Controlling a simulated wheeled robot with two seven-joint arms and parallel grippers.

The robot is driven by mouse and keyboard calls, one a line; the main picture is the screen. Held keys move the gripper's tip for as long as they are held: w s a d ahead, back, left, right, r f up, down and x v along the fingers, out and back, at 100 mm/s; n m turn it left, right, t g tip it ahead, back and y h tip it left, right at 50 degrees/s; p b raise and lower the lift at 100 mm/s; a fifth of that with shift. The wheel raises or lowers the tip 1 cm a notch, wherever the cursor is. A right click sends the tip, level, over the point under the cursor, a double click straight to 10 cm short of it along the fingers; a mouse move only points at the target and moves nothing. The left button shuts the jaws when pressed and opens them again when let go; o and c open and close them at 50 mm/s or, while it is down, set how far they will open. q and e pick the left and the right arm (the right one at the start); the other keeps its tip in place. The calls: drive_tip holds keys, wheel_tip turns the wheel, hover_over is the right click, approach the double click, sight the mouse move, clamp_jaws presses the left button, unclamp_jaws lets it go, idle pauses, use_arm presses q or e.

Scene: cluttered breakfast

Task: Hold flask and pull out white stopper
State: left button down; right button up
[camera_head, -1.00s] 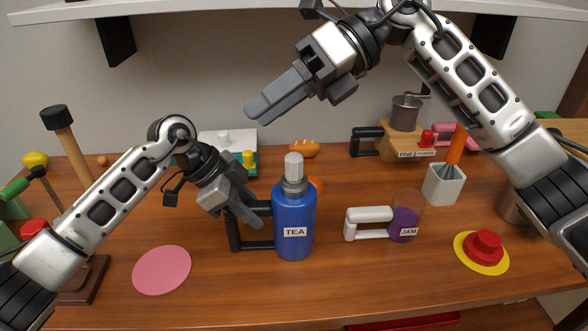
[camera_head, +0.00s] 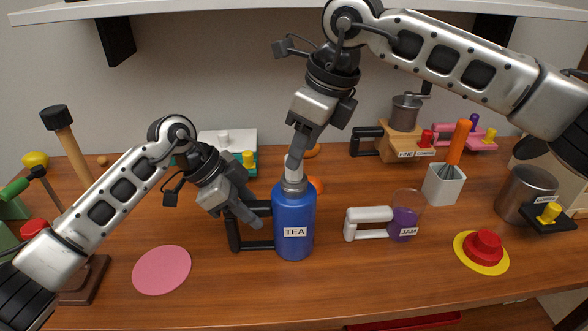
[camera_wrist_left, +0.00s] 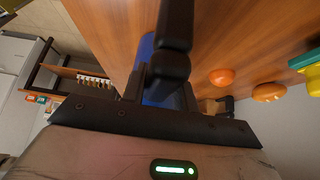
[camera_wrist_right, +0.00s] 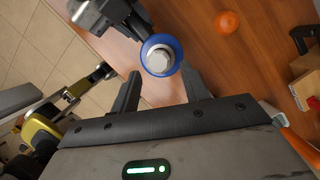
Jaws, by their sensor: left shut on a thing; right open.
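The blue flask (camera_head: 293,215) labelled TEA stands upright on the table, with a grey neck and a black handle (camera_head: 236,232) on its left. My left gripper (camera_head: 250,212) is shut on the handle. The white stopper (camera_head: 290,165) sits in the flask's neck, partly hidden by my right gripper in the head view. My right gripper (camera_head: 298,150) points down just over the stopper and is open. In the right wrist view the stopper (camera_wrist_right: 158,61) shows between and a little beyond the two fingers. The left wrist view shows only part of the blue flask (camera_wrist_left: 147,48).
A jam cup (camera_head: 404,222) with a white handle stands to the right. A red knob on a yellow disc (camera_head: 460,256) lies further right. A pink disc (camera_head: 162,270) lies to the left. An orange (camera_head: 317,185) is behind the flask. Free table lies in front.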

sight(292, 176)
drive_tip(key=shift+x, duration=1.5)
drive_tip(key=shift+c, duration=0.3)
clamp_jaws()
